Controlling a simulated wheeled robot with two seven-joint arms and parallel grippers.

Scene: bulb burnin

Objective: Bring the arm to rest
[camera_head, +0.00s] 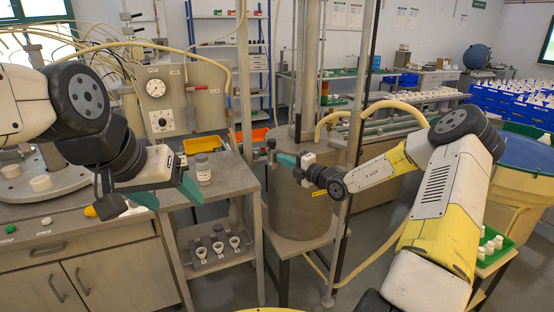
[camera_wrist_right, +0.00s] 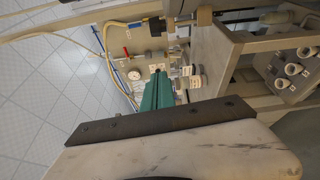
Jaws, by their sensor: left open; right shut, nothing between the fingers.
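My right arm (camera_head: 440,190), white and yellow, reaches in from the right of the head view and extends left in front of a large metal cylinder (camera_head: 300,210). My right gripper (camera_head: 284,159) is at its end, beside a thin metal post, with green fingers shut on nothing. Its green fingers (camera_wrist_right: 157,92) also show in the right wrist view. I cannot tell whether they touch the post. My left gripper (camera_head: 168,196) is open and empty, with green fingers, above the front of the left counter (camera_head: 90,234).
A grey holder (camera_head: 217,250) with several white sockets sits on the shelf below. A gauge panel (camera_head: 172,100) stands behind. Vertical poles (camera_head: 355,110) rise near my right arm. A green tray (camera_head: 497,246) holds white pieces at the right.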

